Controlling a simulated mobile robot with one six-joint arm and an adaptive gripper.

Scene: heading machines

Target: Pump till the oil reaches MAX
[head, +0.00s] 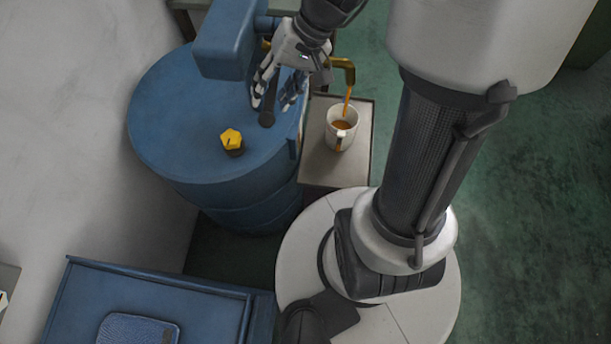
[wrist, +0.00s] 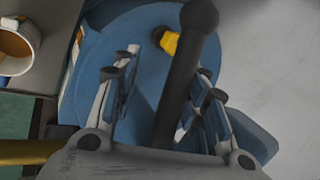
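A blue drum (head: 165,115) carries a blue pump body (head: 224,40) with a dark lever ending in a ball (head: 267,118). In the wrist view the lever (wrist: 183,75) runs between the fingers of my gripper (wrist: 168,68), with clear space on its left and the right finger close to it. My gripper (head: 278,100) looks open around the lever. A brass spout (head: 346,66) pours a thin stream of amber oil (head: 347,106) into a white mug (head: 333,137). Oil shows inside the mug, and an amber strip shows on its side. No MAX mark is readable.
The mug stands on a small grey-topped stand (head: 318,170) beside the drum. A yellow knob (head: 231,139) sits on the drum lid. A blue cabinet (head: 85,290) stands at lower left. Green floor (head: 535,180) is open at right.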

